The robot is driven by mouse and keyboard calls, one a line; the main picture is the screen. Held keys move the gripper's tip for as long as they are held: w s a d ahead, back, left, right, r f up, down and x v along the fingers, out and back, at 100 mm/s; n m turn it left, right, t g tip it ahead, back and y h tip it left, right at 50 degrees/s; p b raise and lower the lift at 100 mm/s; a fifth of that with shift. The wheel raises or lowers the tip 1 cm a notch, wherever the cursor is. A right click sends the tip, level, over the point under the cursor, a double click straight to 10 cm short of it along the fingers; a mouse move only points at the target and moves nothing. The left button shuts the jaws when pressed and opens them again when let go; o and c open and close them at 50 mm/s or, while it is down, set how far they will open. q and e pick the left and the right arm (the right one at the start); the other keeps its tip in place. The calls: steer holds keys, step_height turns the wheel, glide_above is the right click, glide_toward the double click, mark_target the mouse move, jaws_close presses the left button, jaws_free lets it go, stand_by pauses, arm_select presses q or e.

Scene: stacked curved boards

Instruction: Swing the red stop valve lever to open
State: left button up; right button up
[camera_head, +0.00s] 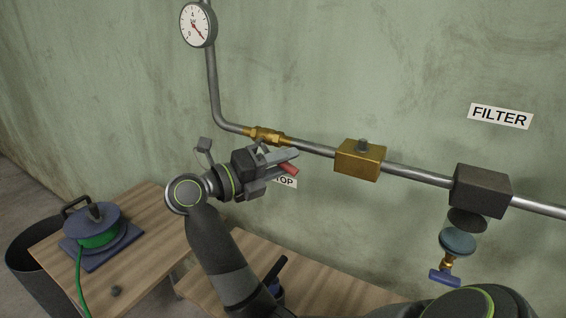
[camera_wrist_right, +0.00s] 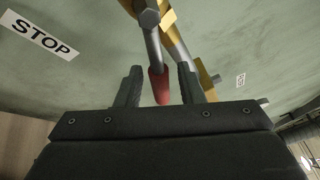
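The stop valve (camera_head: 267,135) is a brass fitting on the grey pipe, and its body also shows at the top of the wrist view. Its lever has a grey metal arm and a red grip (camera_head: 289,169). The red grip (camera_wrist_right: 159,85) lies between the two fingers of my right gripper (camera_wrist_right: 161,80), with gaps visible on both sides. My right gripper (camera_head: 285,161) is open just below the valve, against the wall side, and hides part of the lever in the head view. The STOP label (camera_wrist_right: 40,35) is partly covered by the gripper in the head view. My left gripper is not visible.
A brass block (camera_head: 359,160), a dark filter housing (camera_head: 482,190) and a small blue-handled tap (camera_head: 445,277) sit along the pipe to the right. A pressure gauge (camera_head: 198,24) is upper left. A wooden table (camera_head: 150,262) holds a green hose reel (camera_head: 96,232).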

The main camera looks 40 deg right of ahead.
jaws_close()
steer(key=shift+s+d+r+n+h+p, duration=0.15)
steer(key=shift+r+n+h+p, duration=0.25)
steer(key=shift+r+n+p, duration=0.6)
steer(key=shift+f+n+p, duration=0.15)
steer(key=shift+n+p, duration=0.15)
steer(key=shift+p, duration=0.3)
steer(key=shift+s, duration=0.1)
steer(key=shift+o, duration=0.8)
jaws_free()
steer(key=shift+f, duration=0.1)
